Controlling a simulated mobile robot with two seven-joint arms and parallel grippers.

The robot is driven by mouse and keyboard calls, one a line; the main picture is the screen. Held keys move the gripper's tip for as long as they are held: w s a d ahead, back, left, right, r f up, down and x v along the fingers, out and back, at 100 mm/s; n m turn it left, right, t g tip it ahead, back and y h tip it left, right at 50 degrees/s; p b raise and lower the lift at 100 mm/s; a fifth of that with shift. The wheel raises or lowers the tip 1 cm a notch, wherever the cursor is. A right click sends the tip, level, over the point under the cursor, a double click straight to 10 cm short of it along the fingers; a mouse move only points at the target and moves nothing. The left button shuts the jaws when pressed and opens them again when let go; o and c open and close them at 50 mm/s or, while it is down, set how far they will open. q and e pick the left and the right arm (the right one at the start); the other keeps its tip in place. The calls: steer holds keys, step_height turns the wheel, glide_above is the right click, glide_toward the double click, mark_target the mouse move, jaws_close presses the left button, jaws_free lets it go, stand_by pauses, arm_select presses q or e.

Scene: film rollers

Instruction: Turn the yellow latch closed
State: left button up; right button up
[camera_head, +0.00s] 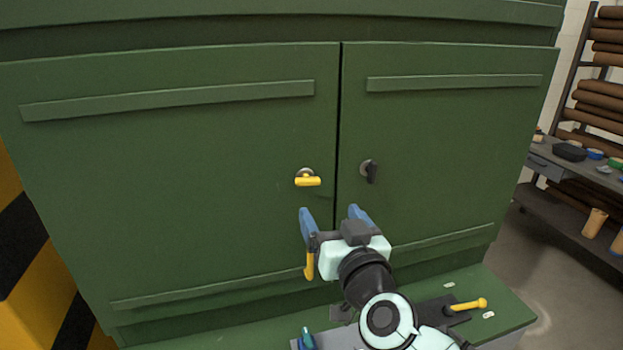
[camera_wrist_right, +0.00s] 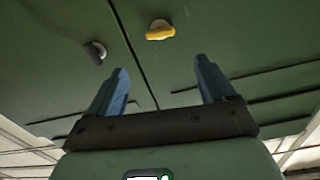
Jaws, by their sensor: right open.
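The yellow latch (camera_head: 308,181) is on the left green cabinet door (camera_head: 200,210), close to the seam between the doors. Its bar lies about level on a round metal mount. It also shows in the right wrist view (camera_wrist_right: 160,33), near the top centre. My right gripper (camera_head: 330,213) is open and empty, below the latch in the head view and apart from it. Its two blue fingers (camera_wrist_right: 162,75) point towards the doors in the wrist view, with nothing between them. My left gripper is not in view.
A black latch (camera_head: 371,172), hanging downward, is on the right door (camera_head: 450,140). A green ledge with a yellow-handled lever (camera_head: 468,304) lies below the doors. A yellow and black striped surface (camera_head: 30,270) is at left. A workbench with supplies (camera_head: 570,165) stands at right.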

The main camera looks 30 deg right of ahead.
mark_target(309, 182)
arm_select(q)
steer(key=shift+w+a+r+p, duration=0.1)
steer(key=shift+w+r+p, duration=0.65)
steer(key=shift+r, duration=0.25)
arm_select(e)
steer(key=x, duration=1.3)
steer(key=shift+a, duration=0.15)
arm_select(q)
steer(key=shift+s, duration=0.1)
arm_select(e)
steer(key=shift+c, duration=0.3)
steer(key=c, duration=1)
